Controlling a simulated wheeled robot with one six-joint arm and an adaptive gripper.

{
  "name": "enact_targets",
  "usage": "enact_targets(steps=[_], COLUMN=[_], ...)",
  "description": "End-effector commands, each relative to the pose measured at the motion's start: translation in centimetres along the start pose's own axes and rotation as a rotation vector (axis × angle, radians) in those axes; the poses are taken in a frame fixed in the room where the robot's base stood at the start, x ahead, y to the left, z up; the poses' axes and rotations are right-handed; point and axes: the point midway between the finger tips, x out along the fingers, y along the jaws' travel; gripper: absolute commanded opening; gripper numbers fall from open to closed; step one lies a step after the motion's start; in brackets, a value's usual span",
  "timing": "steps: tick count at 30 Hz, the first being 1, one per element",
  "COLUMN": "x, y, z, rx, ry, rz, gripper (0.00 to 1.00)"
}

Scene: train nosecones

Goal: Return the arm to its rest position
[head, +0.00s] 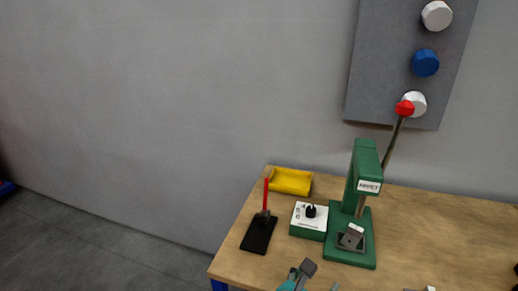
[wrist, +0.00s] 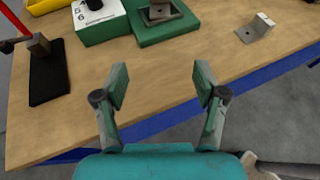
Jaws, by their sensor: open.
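My gripper (wrist: 160,86) is open and empty in the wrist view, its two grey-green fingers spread apart above the front part of the wooden table (wrist: 65,138). Nothing is between the fingers. In the head view, the tip of my gripper (head: 306,274) shows at the bottom edge, partly cut off. The rest of my arm is outside the head view.
A green press (head: 366,165) with a red-knobbed lever stands on the table. Beside it are a green-white box (head: 309,221), a black plate with a red handle (head: 259,233) and a yellow tray (head: 290,181). A metal bracket (wrist: 254,28) lies right.

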Motion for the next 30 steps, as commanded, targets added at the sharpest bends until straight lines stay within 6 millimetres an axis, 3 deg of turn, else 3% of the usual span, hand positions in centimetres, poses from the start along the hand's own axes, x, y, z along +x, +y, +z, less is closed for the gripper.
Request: enact_targets(steps=[17, 23, 30], x=[2.3, 3.2, 2.9], y=[-2.0, -3.9, -7.7], z=[-4.4, -7.8, -13.6], rx=[0.169, 0.315, 0.626], ry=[0.001, 0.038, 0.169], rz=[0.114, 0.196, 0.323], gripper=[0.71, 0.71, 0.71])
